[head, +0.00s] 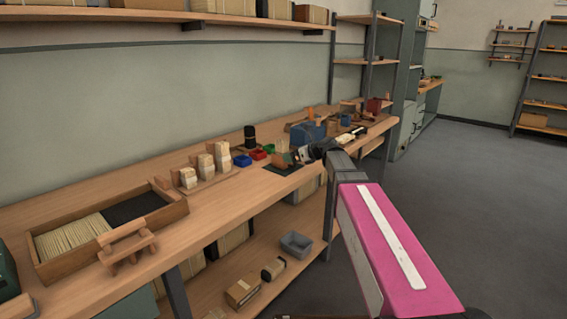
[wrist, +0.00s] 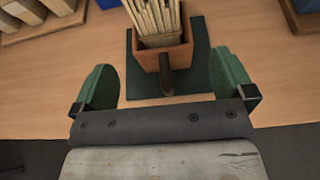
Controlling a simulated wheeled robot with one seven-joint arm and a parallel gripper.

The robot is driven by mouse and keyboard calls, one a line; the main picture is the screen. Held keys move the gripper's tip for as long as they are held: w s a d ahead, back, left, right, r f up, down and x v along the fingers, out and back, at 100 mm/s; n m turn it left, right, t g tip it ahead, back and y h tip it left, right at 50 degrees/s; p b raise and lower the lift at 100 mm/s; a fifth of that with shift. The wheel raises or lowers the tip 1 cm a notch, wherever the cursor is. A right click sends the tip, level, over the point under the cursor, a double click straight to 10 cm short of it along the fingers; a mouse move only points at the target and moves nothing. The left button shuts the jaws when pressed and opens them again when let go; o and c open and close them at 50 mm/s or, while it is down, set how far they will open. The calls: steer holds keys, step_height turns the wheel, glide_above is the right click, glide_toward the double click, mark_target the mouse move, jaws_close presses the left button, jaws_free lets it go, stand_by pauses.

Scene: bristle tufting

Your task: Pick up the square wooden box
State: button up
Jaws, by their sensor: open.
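A square reddish-brown wooden box (wrist: 148,61) holds a bundle of pale sticks (wrist: 155,18) in the wrist view. A dark brown upright piece is at its near side. The box stands on a dark green mat (wrist: 203,62). My gripper (wrist: 166,82) is open, with one green finger to the left of the box and one to the right, both apart from it. The box's lower far side is hidden. In the head view, the box (head: 280,160) is small on the bench, with my gripper (head: 303,153) just right of it.
The long wooden workbench (head: 205,212) carries a tray of bristles (head: 60,272) at the left and stepped wooden blocks (head: 205,167). A blue container (head: 308,132) is farther back. Open bench lies left of the mat.

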mark_target(286, 146)
steer(key=x, duration=0.4)
steer(key=shift+w, duration=0.1)
steer(key=c, duration=1)
steer(key=shift+r, duration=0.15)
steer(key=shift+r, duration=1.95)
steer(key=s+a+r, duration=0.6)
steer(key=s+a, duration=0.2)
steer(key=shift+s+r, duration=0.2)
steer(key=shift+r, duration=0.2)
